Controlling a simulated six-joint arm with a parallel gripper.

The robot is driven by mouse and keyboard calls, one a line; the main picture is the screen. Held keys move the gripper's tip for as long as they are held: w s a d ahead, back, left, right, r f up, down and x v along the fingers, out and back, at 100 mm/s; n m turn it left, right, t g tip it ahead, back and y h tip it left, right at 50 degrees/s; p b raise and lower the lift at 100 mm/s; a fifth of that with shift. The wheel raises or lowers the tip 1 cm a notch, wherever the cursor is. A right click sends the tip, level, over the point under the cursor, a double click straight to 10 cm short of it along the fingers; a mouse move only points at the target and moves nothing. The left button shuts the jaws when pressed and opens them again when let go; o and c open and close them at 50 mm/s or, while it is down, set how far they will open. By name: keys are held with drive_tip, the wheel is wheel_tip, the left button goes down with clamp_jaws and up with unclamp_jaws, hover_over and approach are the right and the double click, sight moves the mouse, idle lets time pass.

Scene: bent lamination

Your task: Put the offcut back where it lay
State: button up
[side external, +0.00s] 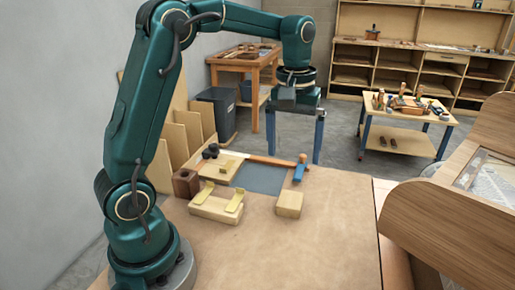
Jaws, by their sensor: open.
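A small pale wood block (289,204), which looks like the offcut, sits alone on the workbench (310,250), right of a longer wood form (213,208) with yellowish strips on it. My gripper (294,157) is open and points down, its two blue fingers wide apart. It appears empty and above the far edge of the bench, apart from the block. A grey-blue flat sheet (262,179) lies behind the form and the block. I cannot tell from this view where the offcut lay before.
A bar clamp with an orange bar (268,160) and blue head (300,171) lies behind the sheet. A dark brown block (186,184) and a pale board (219,169) are at left. A wooden cabinet (450,190) borders the right. The bench front is clear.

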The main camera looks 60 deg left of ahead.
drive_tip(key=s+d+m+t, duration=0.2)
drive_tip(key=s+d+m, duration=0.1)
drive_tip(key=s, duration=0.4)
drive_tip(key=s+d+m+t, duration=0.3)
drive_tip(key=s+d+m, duration=0.1)
drive_tip(key=s, duration=0.3)
drive_tip(key=shift+s+r+m, duration=0.35)
drive_tip(key=shift+m, duration=0.15)
